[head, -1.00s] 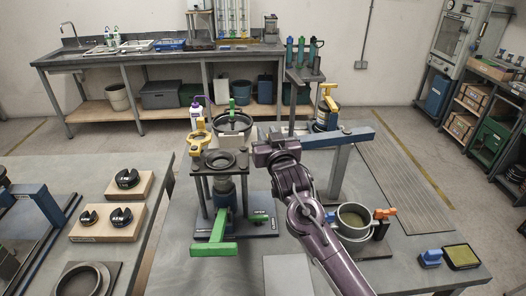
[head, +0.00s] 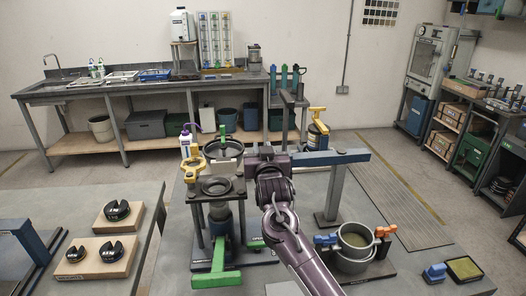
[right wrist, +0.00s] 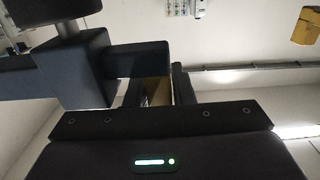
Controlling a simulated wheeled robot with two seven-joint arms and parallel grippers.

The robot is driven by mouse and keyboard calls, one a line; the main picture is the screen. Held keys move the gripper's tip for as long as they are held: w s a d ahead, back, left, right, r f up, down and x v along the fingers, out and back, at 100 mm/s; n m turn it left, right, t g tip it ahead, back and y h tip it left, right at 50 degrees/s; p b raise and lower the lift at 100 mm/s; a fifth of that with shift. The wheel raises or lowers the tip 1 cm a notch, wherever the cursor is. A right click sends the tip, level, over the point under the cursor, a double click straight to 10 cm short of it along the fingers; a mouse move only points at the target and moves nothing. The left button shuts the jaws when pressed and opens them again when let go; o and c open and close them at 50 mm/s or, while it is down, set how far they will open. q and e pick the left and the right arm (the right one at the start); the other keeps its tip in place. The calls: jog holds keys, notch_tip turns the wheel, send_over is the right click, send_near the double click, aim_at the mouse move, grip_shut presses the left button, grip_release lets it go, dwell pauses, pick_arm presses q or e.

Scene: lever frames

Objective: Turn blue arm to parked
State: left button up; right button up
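The blue arm (head: 338,157) is a level bar on top of a grey post (head: 332,197), right of the middle in the head view. My purple right gripper (head: 266,161) is at the bar's left end. Its fingers are hidden behind its own body there, so I cannot tell if they touch the bar. In the right wrist view a dark blue-grey block and bar (right wrist: 85,70) stand close in front of the palm, with a narrow gap beside them. Whether the fingers are shut is unclear. My left gripper is not in view. No parked marking is readable.
A stand with a green lever (head: 217,279) is left of my right arm. A grey pot (head: 354,241) with blue and orange handles is to its right. A dark upright post (head: 285,122) rises behind my gripper. A ribbed grey mat (head: 400,205) lies clear at the right.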

jog(key=shift+o, duration=0.2)
jog(key=shift+w+a+f, duration=0.15)
jog(key=shift+w, duration=0.1)
jog(key=s+d+b, duration=0.1)
jog(key=s+b, duration=0.1)
jog(key=s, duration=0.5)
jog(key=shift+s+d, duration=0.25)
jog(key=shift+s, duration=0.1)
